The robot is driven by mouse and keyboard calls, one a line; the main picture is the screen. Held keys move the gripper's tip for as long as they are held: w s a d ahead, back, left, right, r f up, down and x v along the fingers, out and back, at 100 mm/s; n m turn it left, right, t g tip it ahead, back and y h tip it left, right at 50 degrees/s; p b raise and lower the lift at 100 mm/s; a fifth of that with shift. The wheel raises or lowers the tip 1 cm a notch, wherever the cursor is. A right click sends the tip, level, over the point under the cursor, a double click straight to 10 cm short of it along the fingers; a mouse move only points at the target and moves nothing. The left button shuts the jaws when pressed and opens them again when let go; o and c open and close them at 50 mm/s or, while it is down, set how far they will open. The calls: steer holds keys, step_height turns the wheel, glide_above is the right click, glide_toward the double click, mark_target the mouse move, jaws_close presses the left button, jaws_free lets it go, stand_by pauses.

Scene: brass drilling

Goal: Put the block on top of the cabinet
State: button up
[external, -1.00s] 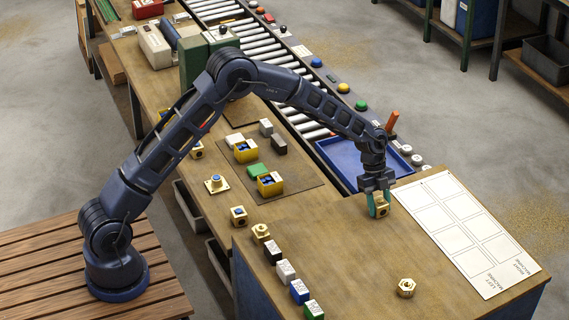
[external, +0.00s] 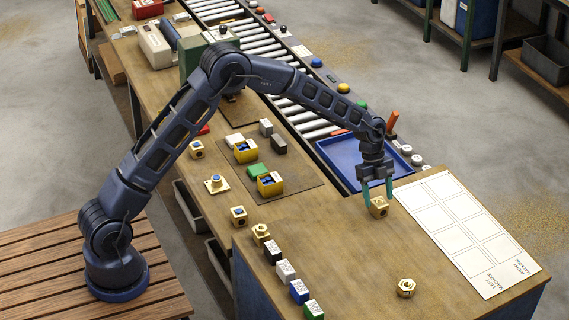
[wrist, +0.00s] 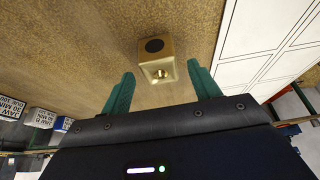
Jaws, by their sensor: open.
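A brass block (external: 379,207) with a round hole stands on the wooden top of the cabinet (external: 330,235), left of the white printed sheet. In the wrist view the brass block (wrist: 156,60) shows a dark round spot on one face and a bored hole on another. My gripper (external: 377,194) is just above the block with its green fingers apart. In the wrist view the open fingertips (wrist: 160,77) are to either side of and short of the block, with nothing held between them.
The white sheet (external: 462,225) with outlined boxes lies to the right. A brass hex fitting (external: 406,287) sits near the front. Several small labelled blocks (external: 286,271) line the left edge. A blue tray (external: 362,160) lies behind my gripper. The middle of the top is clear.

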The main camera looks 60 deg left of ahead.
steer(key=v, duration=0.8)
steer(key=s+a+r+n+t+y, duration=0.15)
steer(key=s+r+n, duration=0.35)
steer(key=s+r, duration=0.75)
steer(key=s+a+r+n+t+y, duration=0.15)
steer(key=s+r+n, duration=0.25)
steer(key=s+r, duration=0.9)
steer(key=s+a+f+n, duration=0.1)
steer(key=s+n, duration=0.2)
steer(key=s, duration=0.7)
steer(key=s+a+f+n+t+y, duration=0.1)
steer(key=s+f+n, duration=0.1)
steer(key=s, duration=0.9)
steer(key=s+a+f+n, duration=0.2)
steer(key=s+n, duration=0.2)
steer(key=s, duration=0.6)
steer(key=shift+s+f+t, duration=0.15)
steer(key=shift+s+t, duration=0.15)
